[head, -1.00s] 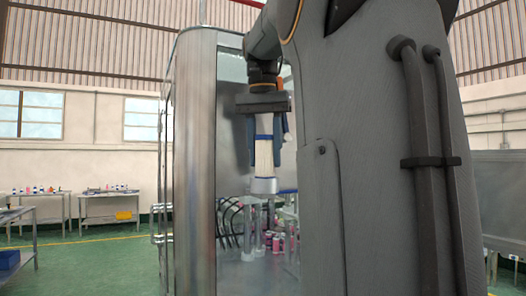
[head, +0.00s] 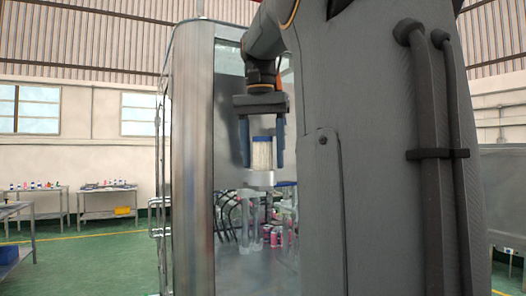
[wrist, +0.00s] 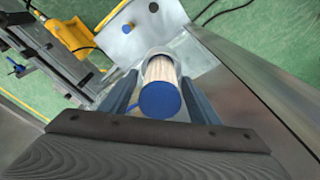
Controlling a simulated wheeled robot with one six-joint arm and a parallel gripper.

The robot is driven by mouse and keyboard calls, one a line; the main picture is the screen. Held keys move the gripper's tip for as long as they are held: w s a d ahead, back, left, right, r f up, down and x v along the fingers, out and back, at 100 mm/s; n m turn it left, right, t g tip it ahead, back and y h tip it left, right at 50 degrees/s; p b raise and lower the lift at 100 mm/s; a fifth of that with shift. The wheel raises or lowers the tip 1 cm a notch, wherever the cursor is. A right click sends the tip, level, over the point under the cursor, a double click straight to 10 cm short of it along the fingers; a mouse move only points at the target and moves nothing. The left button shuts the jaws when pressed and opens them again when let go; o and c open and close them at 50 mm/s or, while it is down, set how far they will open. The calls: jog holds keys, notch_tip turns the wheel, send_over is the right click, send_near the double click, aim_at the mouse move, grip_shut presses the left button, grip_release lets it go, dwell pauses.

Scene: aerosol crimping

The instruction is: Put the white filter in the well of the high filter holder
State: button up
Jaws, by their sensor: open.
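The white filter (head: 262,153) is a pleated cylinder with a blue end cap. It stands upright, with its lower end in the pale round cup of the high filter holder (head: 260,180). In the wrist view the filter (wrist: 160,98) shows its blue cap towards me, and the holder's rim (wrist: 158,52) surrounds its far end. How deep it sits in the well is hidden. My gripper (head: 262,165) is open, with one blue finger on each side of the filter. In the wrist view my gripper (wrist: 161,84) shows gaps beside the filter.
A metal cabinet wall (head: 193,150) stands close to the left of the holder. Below are black hoses (head: 228,210), clear cylinders and several pink cans (head: 274,237). The wrist view shows a yellow part (wrist: 73,32) at the upper left and a metal edge (wrist: 270,85) on the right.

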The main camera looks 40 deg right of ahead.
jog(key=r, duration=0.8)
jog(key=a+r, duration=0.1)
jog(key=r, duration=0.3)
jog(key=shift+s+a+r, duration=0.1)
jog(key=shift+s, duration=0.3)
